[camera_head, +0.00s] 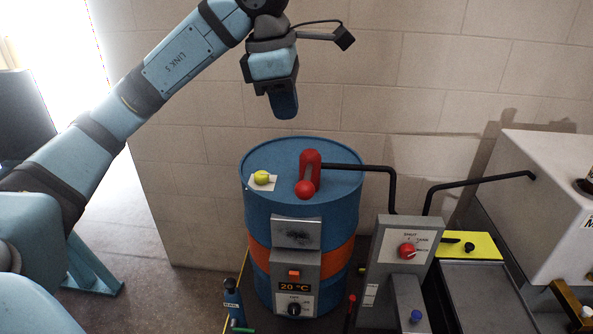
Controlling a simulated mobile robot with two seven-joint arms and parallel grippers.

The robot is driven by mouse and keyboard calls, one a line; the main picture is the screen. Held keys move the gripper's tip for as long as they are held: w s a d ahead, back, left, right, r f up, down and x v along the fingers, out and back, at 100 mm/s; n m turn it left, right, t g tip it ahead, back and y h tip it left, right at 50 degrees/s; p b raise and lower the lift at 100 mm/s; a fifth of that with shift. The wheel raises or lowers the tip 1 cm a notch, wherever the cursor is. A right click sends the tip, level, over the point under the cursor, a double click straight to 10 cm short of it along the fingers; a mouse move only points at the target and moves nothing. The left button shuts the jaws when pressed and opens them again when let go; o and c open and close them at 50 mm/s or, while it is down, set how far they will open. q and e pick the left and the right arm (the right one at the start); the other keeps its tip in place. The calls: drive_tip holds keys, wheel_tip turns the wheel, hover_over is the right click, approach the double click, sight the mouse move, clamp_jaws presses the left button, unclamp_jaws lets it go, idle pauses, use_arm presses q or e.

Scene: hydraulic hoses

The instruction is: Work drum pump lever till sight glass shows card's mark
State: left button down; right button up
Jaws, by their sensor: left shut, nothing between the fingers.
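A blue drum (262,220) with an orange band stands against the wall. On its lid is a red pump (311,160), with a round red end, perhaps the lever's knob (304,189), at its front. A white card-like square (269,185) lies on the lid at the left, under a yellow ball (262,176); I cannot read a mark on it. I cannot make out a sight glass. My left gripper (284,104) is shut and empty, pointing down above the back of the drum, apart from the pump. My right gripper is out of view.
A black hose (375,169) runs from the pump to a grey panel (395,262) with a red knob (407,251). A heater box (294,277) reading 20 °C is on the drum's front. A white tank (545,195) stands at right. The space above the lid is open.

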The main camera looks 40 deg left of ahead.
use_arm(q)
drive_tip(key=shift+d, duration=0.1)
drive_tip(key=p, duration=0.1)
approach(302, 183)
drive_tip(key=f, duration=0.2)
drive_tip(key=w+f, duration=0.1)
drive_tip(key=f, duration=0.4)
drive_tip(key=shift+w+d+f, duration=0.2)
drive_tip(key=shift+d, duration=0.1)
